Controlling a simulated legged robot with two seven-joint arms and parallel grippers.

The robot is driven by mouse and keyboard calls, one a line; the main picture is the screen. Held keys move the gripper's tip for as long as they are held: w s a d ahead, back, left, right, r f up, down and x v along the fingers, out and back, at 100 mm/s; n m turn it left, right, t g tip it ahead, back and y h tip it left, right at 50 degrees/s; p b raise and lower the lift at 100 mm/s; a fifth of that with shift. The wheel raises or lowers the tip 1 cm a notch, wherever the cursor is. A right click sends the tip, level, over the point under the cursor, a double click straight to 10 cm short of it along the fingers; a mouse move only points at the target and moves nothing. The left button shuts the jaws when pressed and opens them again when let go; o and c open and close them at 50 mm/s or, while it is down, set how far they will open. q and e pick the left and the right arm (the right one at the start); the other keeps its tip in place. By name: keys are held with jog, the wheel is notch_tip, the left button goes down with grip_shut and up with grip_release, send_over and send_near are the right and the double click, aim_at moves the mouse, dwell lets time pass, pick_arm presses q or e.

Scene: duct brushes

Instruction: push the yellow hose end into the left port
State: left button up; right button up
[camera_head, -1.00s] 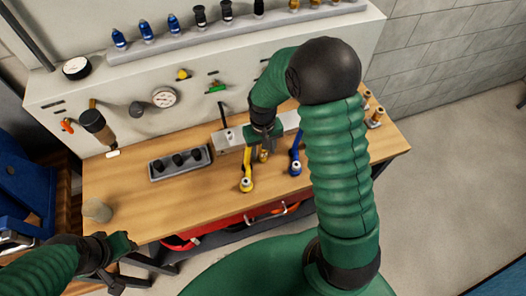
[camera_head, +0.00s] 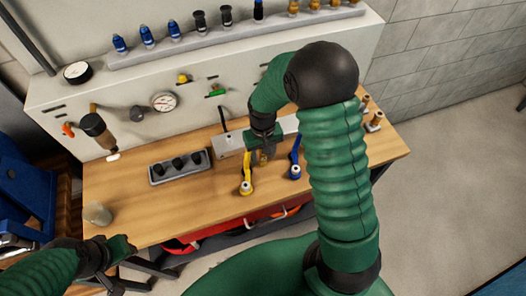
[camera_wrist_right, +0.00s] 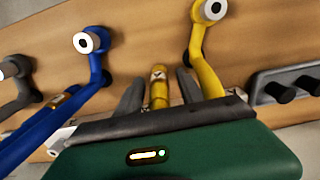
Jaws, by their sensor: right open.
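A yellow bent pipe with a white, dark-centred end (camera_head: 247,187) stands at the front of the grey block (camera_head: 229,145); it also shows in the right wrist view (camera_wrist_right: 205,62). A similar blue pipe (camera_head: 295,171) stands to its right and shows at the left in the wrist view (camera_wrist_right: 90,60). My right gripper (camera_wrist_right: 158,88) is open, its two dark fingers either side of a short yellow piece with a pale label (camera_wrist_right: 158,92), with gaps showing. I cannot tell whether that piece is the hose end. No port is clearly visible. My left gripper (camera_head: 122,250) is low at the left, away from these, its jaws unclear.
A grey tray with black plugs (camera_head: 180,168) lies left of the block. A cup (camera_head: 97,213) stands at the table's left. Brass fittings (camera_head: 374,121) stand at the right. The wooden table (camera_head: 190,210) is clear at the front left. A gauge panel (camera_head: 120,85) rises behind.

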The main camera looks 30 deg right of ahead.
dwell(0.5)
grip_shut()
jog(key=shift+r+p, duration=0.1)
jog(key=shift+p, duration=0.2)
dwell(1.2)
jog(key=shift+w+d+r+p, duration=0.1)
jog(key=shift+r+p, duration=0.9)
jog(key=shift+r, duration=0.05)
jog(key=shift+r+p, duration=1.75)
jog(key=shift+r, duration=0.1)
jog(key=shift+r, duration=0.1)
